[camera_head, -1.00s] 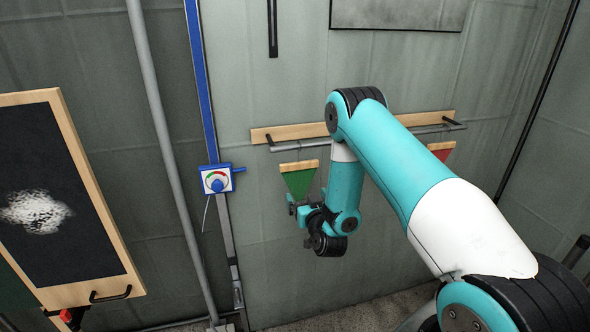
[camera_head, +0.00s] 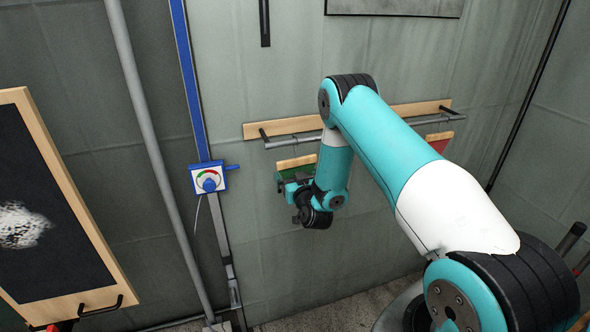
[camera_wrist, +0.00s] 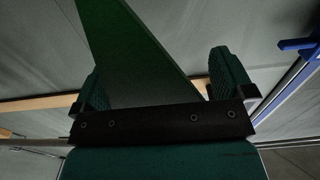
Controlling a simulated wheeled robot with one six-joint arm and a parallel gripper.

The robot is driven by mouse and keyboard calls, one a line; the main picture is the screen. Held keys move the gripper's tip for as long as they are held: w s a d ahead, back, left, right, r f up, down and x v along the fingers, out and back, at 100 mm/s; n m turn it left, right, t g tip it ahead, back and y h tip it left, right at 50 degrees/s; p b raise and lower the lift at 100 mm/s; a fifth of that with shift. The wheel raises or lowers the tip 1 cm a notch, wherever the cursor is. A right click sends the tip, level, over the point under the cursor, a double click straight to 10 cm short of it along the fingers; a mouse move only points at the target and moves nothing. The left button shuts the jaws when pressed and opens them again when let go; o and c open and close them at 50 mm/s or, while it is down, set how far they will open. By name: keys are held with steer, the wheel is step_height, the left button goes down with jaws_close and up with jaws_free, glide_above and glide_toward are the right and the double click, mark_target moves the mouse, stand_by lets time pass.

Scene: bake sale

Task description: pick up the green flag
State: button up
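The green flag (camera_head: 297,164) hangs on the wall below a grey rail, with a pale wooden strip along its top edge. Most of its green cloth is hidden behind my gripper (camera_head: 283,184) and wrist in the head view. In the wrist view the green flag (camera_wrist: 135,60) rises as a tapering green shape between the two fingers. My gripper (camera_wrist: 162,78) is open, with one finger on each side of the flag.
The grey rail (camera_head: 290,143) sits on a wooden board (camera_head: 262,129). A red flag (camera_head: 438,144) hangs at its right, partly behind my arm. A blue-framed dial box (camera_head: 208,178) is left of the flag, near a grey pole (camera_head: 148,140). A framed blackboard (camera_head: 35,220) stands far left.

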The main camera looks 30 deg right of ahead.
steer(key=shift+a, duration=0.15)
steer(key=c, duration=0.4)
steer(key=shift+c, duration=0.2)
steer(key=shift+r, duration=0.1)
